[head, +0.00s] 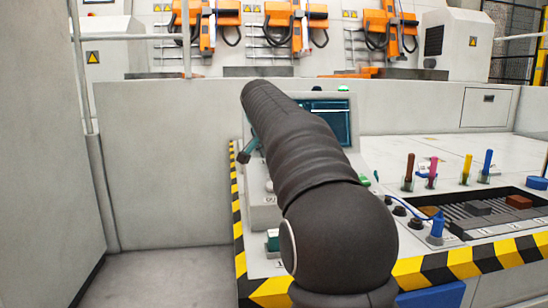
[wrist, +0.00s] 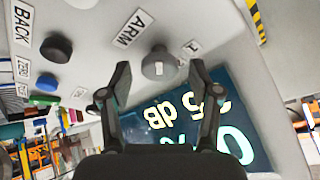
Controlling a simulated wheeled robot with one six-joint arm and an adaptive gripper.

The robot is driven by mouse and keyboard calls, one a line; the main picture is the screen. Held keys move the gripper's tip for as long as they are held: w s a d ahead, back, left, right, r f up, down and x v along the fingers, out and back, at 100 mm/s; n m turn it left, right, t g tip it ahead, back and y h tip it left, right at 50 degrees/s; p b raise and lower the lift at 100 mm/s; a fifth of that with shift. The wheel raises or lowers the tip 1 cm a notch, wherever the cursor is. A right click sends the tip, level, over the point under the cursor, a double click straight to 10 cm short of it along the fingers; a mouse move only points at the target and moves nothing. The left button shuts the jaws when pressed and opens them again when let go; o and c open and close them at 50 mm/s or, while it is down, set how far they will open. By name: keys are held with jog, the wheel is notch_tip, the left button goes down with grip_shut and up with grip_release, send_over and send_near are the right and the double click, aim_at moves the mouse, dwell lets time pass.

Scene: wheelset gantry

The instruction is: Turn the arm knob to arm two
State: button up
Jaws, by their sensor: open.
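The arm knob (wrist: 158,66) is a round grey knob with a pale mark on its face, on the light panel in the wrist view. The label ARM (wrist: 133,28) is beside it, and a small label (wrist: 190,46) sits at its other side, too small to read surely. My gripper (wrist: 160,70) is open, with one finger on each side of the knob in the picture. A gap shows between each finger and the knob; I cannot tell the depth between them. In the head view my dark arm hides the knob.
A lit display (wrist: 185,125) lies beside the knob, partly behind my fingers. Black (wrist: 57,47), blue (wrist: 47,82) and green buttons are at the left. In the head view, coloured upright pegs (head: 487,165) and a blue-topped plug (head: 437,226) stand on the right.

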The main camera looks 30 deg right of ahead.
jog(key=v, duration=1.2)
jog(key=shift+s+f, duration=0.1)
jog(key=shift+f, duration=0.05)
